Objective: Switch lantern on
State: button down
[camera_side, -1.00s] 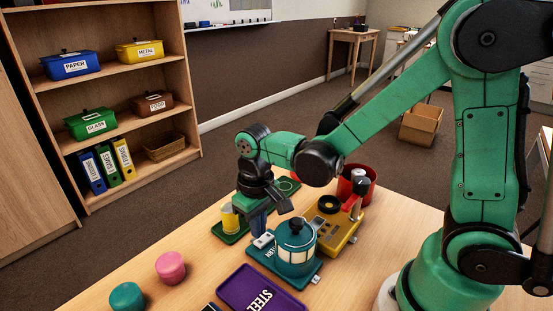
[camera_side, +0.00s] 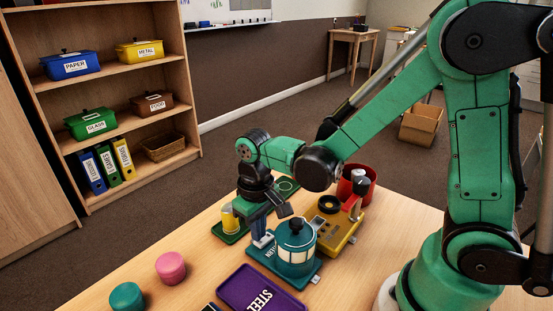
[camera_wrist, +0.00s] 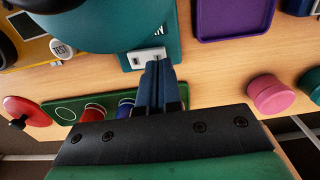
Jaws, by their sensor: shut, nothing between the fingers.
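The lantern (camera_side: 295,243) is teal with pale window panels and a dark top knob, upright on a teal base plate (camera_side: 312,279). In the wrist view its teal body (camera_wrist: 100,22) fills the upper left. A white switch (camera_wrist: 148,57) sits on the base plate beside the lantern. My gripper (camera_side: 264,242) is shut and empty, pointing down beside the lantern. In the wrist view its blue fingertips (camera_wrist: 158,66) are at the near edge of the switch; whether they touch it I cannot tell. The fingers hide part of the switch in the side view.
A yellow device (camera_side: 338,228) and a red container (camera_side: 366,187) stand right of and behind the lantern. A purple STEEL tray (camera_side: 236,288) lies in front. A green tray (camera_side: 228,238) with a yellow cylinder is behind my gripper. Pink (camera_side: 170,267) and teal (camera_side: 127,297) pieces stand front left.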

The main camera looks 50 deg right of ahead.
jog(key=shift+f, duration=0.75)
jog(key=shift+r, duration=0.1)
dwell(0.3)
jog(key=shift+r, duration=3.4)
jog(key=s+d+r+t, duration=0.2)
jog(key=d+r+t, duration=0.1)
jog(key=t, duration=0.4)
jog(key=shift+s+d+r, duration=0.4)
jog(key=shift+r, duration=0.45)
